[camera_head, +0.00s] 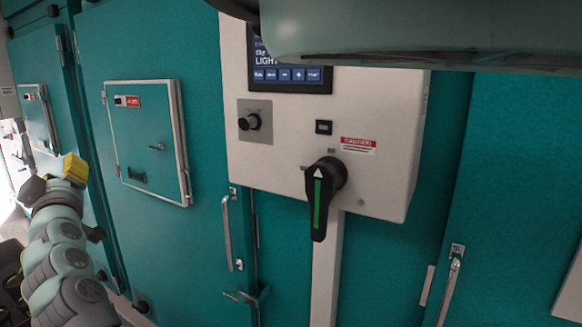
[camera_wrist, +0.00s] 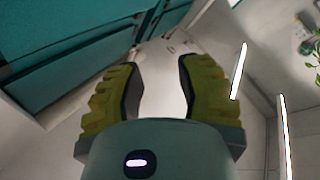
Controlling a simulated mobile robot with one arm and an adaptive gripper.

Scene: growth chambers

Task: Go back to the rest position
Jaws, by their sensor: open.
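My gripper (camera_wrist: 158,88) shows in the wrist view with its two yellow-green ribbed fingers apart and nothing between them. In the head view, my gripper (camera_head: 76,168) is at the left, at the end of my raised arm, with its yellow finger pads partly visible. It appears in front of the teal chambers, apart from the white control box. The control box (camera_head: 390,190) carries a display (camera_head: 290,75), a small black knob (camera_head: 250,122) and a large black rotary handle (camera_head: 322,195) with a green stripe, pointing down.
Teal chamber walls fill much of the head view. A small hatch (camera_head: 150,150) and vertical door handles (camera_head: 228,232) stick out from them. In the wrist view, pale floor lies beyond the fingers, with bright light strips (camera_wrist: 238,72) and green leaves (camera_wrist: 315,62) at the right.

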